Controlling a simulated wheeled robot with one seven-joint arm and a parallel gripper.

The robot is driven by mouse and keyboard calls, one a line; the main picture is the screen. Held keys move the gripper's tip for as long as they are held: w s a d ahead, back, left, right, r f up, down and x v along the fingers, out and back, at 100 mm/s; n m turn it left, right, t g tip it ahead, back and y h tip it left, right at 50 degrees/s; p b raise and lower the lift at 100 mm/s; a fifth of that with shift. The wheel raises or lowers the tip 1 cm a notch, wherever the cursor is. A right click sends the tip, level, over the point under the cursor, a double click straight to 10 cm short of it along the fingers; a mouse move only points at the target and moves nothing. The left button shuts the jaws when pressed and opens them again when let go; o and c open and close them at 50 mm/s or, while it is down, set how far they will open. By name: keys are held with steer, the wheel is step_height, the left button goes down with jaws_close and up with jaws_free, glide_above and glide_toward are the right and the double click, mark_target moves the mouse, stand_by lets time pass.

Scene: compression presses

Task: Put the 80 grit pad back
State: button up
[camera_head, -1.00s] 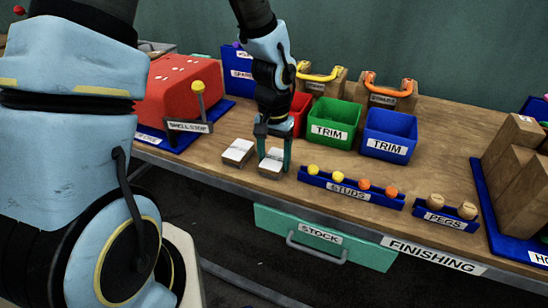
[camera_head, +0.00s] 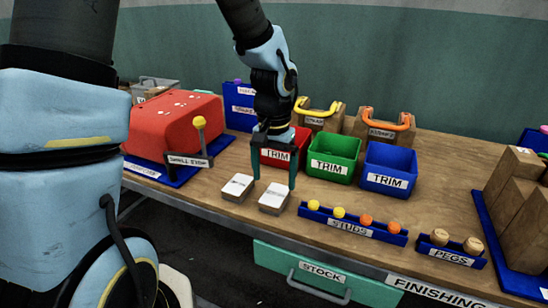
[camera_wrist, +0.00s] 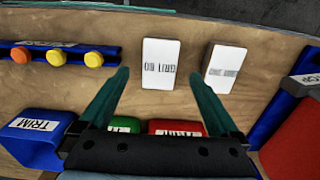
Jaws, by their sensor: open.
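The 80 grit pad (camera_head: 273,198) is a white-topped block lying flat on the wooden table near its front edge. In the wrist view its face (camera_wrist: 160,65) reads "GRIT 80" upside down. A second similar pad (camera_head: 237,187) lies just left of it, with a small gap; its label (camera_wrist: 225,68) is too small to read surely. My gripper (camera_head: 274,178) is open and empty, its fingers pointing down above and slightly behind the 80 grit pad. In the wrist view the fingers (camera_wrist: 158,74) spread wider than that pad.
Red (camera_head: 277,152), green (camera_head: 333,158) and blue (camera_head: 390,168) TRIM bins stand behind the pads. A blue STUDS rack (camera_head: 350,226) is close on the right, and a red block (camera_head: 175,128) with a yellow-knobbed post is on the left.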

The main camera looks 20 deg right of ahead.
mark_target(274, 195)
step_height(274, 195, up, 6)
steer(key=w+a+f+n+t, duration=0.1)
steer(key=a+n, duration=0.6)
steer(key=a, duration=1.8)
steer(key=shift+w+f+t+b, duration=0.25)
steer(key=shift+f+t+b, duration=0.1)
steer(key=shift+f, duration=0.3)
